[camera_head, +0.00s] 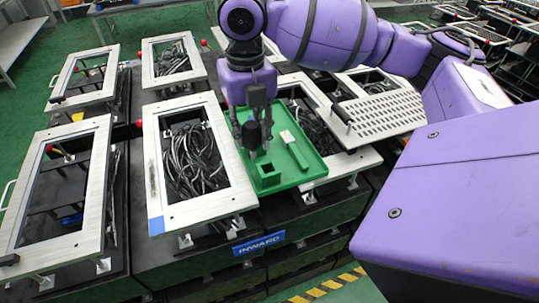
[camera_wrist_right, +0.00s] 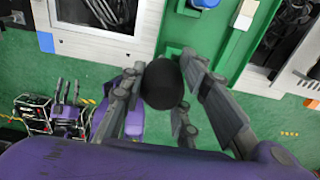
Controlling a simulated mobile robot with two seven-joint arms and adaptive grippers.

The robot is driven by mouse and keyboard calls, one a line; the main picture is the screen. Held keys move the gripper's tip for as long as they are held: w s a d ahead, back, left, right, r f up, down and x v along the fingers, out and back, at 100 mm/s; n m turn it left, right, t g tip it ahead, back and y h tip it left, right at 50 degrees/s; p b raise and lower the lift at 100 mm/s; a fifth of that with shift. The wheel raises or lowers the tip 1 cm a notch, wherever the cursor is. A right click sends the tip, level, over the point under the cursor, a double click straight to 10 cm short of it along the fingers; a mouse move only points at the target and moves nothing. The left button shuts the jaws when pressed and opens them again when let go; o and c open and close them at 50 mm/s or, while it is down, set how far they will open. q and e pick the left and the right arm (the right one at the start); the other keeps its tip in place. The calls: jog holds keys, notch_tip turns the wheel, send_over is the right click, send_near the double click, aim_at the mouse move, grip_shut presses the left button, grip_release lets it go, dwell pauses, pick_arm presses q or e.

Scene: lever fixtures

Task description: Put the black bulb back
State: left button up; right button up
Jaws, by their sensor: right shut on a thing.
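My right gripper (camera_head: 253,130) hangs over the green tray (camera_head: 306,160), shut on the black bulb (camera_head: 252,140). In the right wrist view the dark, rounded bulb (camera_wrist_right: 162,84) sits between the two fingers. A small green square holder (camera_head: 268,174) with a dark opening stands near the tray's front left corner. In the head view the bulb is above and slightly left of this holder, apart from it. What looks like my left gripper (camera_wrist_right: 66,92) shows small at the left of the right wrist view; its state is unclear.
A small white object (camera_head: 288,137) lies in the tray. A metal frame with dark cables (camera_head: 195,160) stands just left of the tray. A perforated panel (camera_head: 385,115) is on the right. A blue INWARD label (camera_head: 258,243) is on the front. Several other frames stand around.

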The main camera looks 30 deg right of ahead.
jog(key=f, duration=0.1)
jog(key=s+d+f, duration=0.1)
jog(key=d+f, duration=0.1)
jog(key=shift+s+d+f, duration=0.1)
jog(key=shift+s+f, duration=0.2)
jog(key=shift+c, duration=0.3)
jog(key=shift+s+d+f, duration=0.2)
jog(key=shift+s+f, duration=0.1)
jog(key=shift+f, duration=0.15)
jog(key=shift+c, duration=0.3)
notch_tip(320, 180, down, 4)
jog(key=shift+s+d+r, duration=0.15)
jog(key=shift+r, duration=0.1)
jog(key=shift+c, duration=0.7)
jog(key=shift+w, duration=0.35)
jog(key=o, duration=1)
jog(key=shift+s+r, duration=0.15)
jog(key=shift+r, duration=0.05)
notch_tip(320, 180, up, 12)
jog(key=shift+p, duration=0.3)
